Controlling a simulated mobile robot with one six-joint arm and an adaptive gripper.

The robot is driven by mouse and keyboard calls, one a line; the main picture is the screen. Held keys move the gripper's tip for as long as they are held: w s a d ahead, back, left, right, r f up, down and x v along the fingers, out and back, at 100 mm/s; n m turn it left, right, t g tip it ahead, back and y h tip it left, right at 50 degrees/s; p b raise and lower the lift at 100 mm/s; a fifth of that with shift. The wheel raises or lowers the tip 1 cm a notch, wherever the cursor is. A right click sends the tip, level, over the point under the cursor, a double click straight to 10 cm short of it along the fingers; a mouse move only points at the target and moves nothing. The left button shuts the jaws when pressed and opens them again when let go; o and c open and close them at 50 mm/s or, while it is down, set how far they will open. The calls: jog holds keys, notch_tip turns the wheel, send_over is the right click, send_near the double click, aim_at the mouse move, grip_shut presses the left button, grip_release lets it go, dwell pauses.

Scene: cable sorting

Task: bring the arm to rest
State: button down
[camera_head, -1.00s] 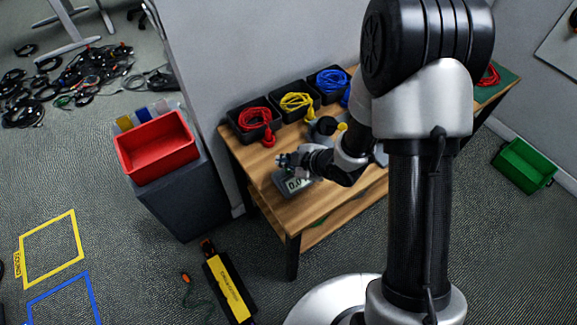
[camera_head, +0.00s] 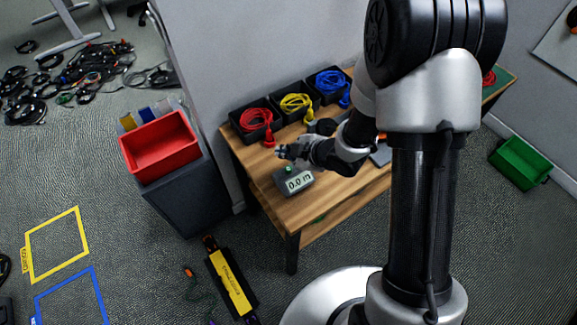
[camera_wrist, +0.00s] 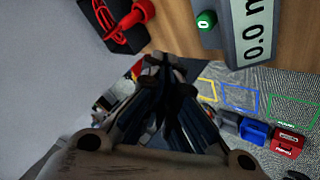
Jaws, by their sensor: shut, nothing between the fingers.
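My gripper (camera_head: 283,151) is above the left part of the wooden table (camera_head: 333,200), close to the display unit (camera_head: 297,180) that reads "0.0 m". In the wrist view my gripper (camera_wrist: 165,62) shows at the middle with its fingers together and nothing between them. The display unit (camera_wrist: 250,30) and its green button are at the top right of that view. The arm reaches down and left from my column, which hides the right part of the table.
Black bins hold a red cable (camera_head: 257,119), a yellow cable (camera_head: 297,104) and a blue cable (camera_head: 331,83) along the wall. A red bin (camera_head: 160,147) tops a grey cabinet left of the table. A green bin (camera_head: 521,163) is on the floor at right.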

dwell(0.6)
jog(key=s+d+r+m+t+h, duration=0.15)
jog(key=d+r+m+h, duration=0.55)
jog(key=d+r, duration=0.85)
jog(key=s+r+m+g, duration=0.1)
jog(key=s+r+m, duration=0.4)
jog(key=s, duration=0.6)
jog(key=s+r+m+g, duration=0.2)
jog(key=s+r+m, duration=0.3)
jog(key=s, duration=0.7)
jog(key=shift+s+a+m, duration=0.2)
jog(key=shift+a+m, duration=0.1)
jog(key=shift+m, duration=0.3)
